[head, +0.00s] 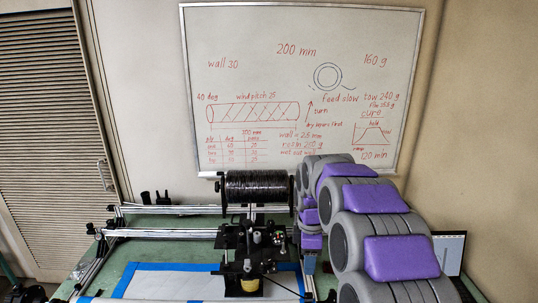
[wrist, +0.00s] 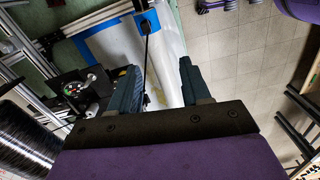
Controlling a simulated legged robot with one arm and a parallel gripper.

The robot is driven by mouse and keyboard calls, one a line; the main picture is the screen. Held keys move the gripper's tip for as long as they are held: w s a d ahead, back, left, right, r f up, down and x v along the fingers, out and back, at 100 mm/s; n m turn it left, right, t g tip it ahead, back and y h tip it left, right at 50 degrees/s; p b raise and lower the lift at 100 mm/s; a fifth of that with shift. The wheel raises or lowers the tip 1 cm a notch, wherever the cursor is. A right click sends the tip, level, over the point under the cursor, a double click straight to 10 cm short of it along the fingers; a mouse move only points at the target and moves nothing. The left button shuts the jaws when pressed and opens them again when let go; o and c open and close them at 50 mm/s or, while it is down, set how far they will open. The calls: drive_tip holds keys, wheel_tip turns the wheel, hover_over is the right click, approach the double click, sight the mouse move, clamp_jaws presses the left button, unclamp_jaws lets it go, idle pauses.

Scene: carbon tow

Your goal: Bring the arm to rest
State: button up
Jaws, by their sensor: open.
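My arm, grey with purple panels, rises at the right in the head view and covers part of the bench. My gripper (wrist: 160,78) shows in the wrist view with its two dark fingers apart and nothing between them. It hangs past the bench edge, with tiled floor on its right side. The gripper itself is hidden behind my arm in the head view. A black spool of carbon tow (head: 257,187) sits on the winding machine, and the spool also shows at the lower left of the wrist view (wrist: 22,140).
The winding carriage (head: 250,247) stands on metal rails (head: 160,234) over a green bench (head: 150,222). A white sheet edged with blue tape (head: 165,282) lies in front. A whiteboard (head: 260,70) hangs behind. A dark cable (wrist: 146,50) runs near the left finger.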

drive_tip(key=s+d+f+m+b, duration=0.1)
drive_tip(key=s+m, duration=0.7)
drive_tip(key=s, duration=1.1)
drive_tip(key=s+f+m+g+b, duration=0.1)
drive_tip(key=s+m, duration=0.7)
drive_tip(key=s, duration=1.2)
drive_tip(key=shift+s+d+f+m+g+b, duration=0.2)
drive_tip(key=shift+d+f+m+g+b, duration=0.15)
drive_tip(key=shift+b, duration=0.1)
drive_tip(key=shift+c, duration=0.2)
